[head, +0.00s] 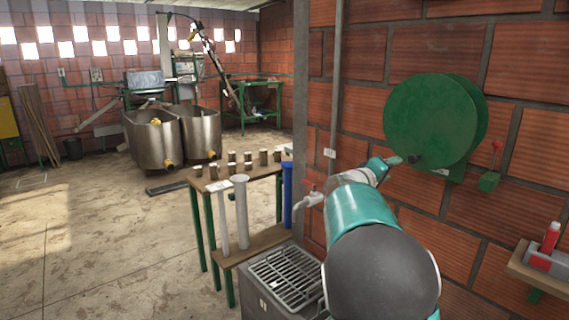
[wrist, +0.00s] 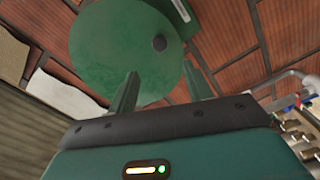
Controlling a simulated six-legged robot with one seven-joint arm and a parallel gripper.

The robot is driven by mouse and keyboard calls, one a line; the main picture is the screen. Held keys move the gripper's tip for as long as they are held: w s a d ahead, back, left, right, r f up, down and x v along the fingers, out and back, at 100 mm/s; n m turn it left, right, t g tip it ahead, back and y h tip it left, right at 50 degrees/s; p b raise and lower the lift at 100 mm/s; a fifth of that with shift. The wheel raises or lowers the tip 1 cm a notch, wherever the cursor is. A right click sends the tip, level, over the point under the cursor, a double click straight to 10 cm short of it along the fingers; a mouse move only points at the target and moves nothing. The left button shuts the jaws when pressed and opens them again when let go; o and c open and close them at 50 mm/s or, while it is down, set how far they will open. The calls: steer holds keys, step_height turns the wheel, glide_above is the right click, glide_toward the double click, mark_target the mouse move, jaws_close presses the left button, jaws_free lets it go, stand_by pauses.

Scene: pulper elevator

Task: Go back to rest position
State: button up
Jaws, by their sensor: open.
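My arm reaches from the lower right of the head view toward a large green wheel (head: 430,120) on the brick wall. The knob is not between the fingertips. I cannot tell whether a finger touches the wheel.
A green switch box with a red lever (head: 490,180) is right of the wheel. A wooden shelf (head: 540,270) holds a red bottle. A metal sink unit (head: 283,280) and a wooden table (head: 245,175) with several cups stand left of my arm. The floor at left is clear.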

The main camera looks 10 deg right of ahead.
steer(key=s+a+f+m+g+y, duration=0.1)
steer(key=s+a+f+y, duration=0.15)
steer(key=s, duration=0.55)
steer(key=s+a+f+m+g+y, duration=0.2)
steer(key=s+a+y, duration=0.15)
steer(key=s, duration=0.45)
steer(key=s+a+f+n+y, duration=0.1)
steer(key=s+a+f+y, duration=0.3)
steer(key=s+a, duration=0.7)
steer(key=s+a+f+n+y, duration=0.1)
steer(key=s+a+f+y, duration=0.4)
steer(key=s+a, duration=0.6)
steer(key=shift+s+a+f+n+y, duration=0.2)
steer(key=shift+s+f+n+y, duration=0.15)
steer(key=shift+y, duration=0.15)
